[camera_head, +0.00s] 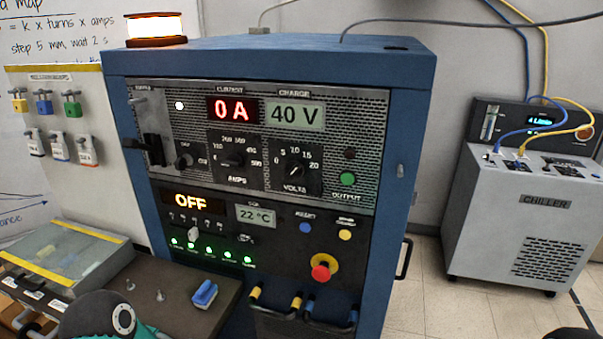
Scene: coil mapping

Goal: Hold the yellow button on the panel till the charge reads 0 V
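The panel (270,215) is the front of a blue power cabinet. The yellow button (345,235) is on its lower right, right of a blue button and above the red emergency knob. Nothing touches the yellow button. The charge display (294,115) reads 40 V. The current display (232,110) reads 0 A, and another display (191,202) reads OFF. A dark, rounded part of my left arm shows at the bottom left; its gripper fingers cannot be made out. Only a dark sliver shows at the bottom right corner, and my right gripper is not in view.
The red knob (321,272) on a yellow base sits just below the yellow button. A chiller (530,210) stands right; floor between is clear.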

